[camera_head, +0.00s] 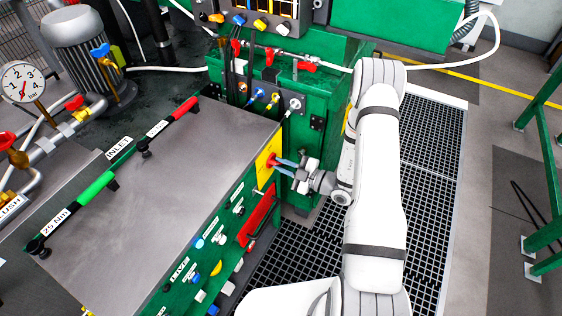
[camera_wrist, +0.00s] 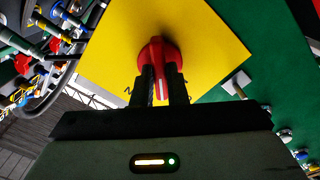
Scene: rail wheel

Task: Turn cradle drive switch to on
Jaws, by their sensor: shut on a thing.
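The switch is a red rotary knob (camera_wrist: 158,52) on a yellow plate (camera_wrist: 215,35) on the green cabinet. In the head view the red knob (camera_head: 271,160) and the yellow plate (camera_head: 268,150) show on the cabinet's right face, near its far corner. My gripper (camera_wrist: 160,85) is shut on the red knob, with one dark finger on each side of its grip. A white mark shows on the knob's grip between the fingers. My gripper (camera_head: 283,163) reaches the knob from the right in the head view. Lettering on the plate is mostly hidden behind the fingers.
The green cabinet with a grey top (camera_head: 165,190) fills the left. Small knobs (camera_head: 215,240) and a red handle (camera_head: 262,215) sit along its face near the yellow plate. Cables and plugs (camera_head: 265,95) are behind. Grating (camera_head: 430,135) lies to the right.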

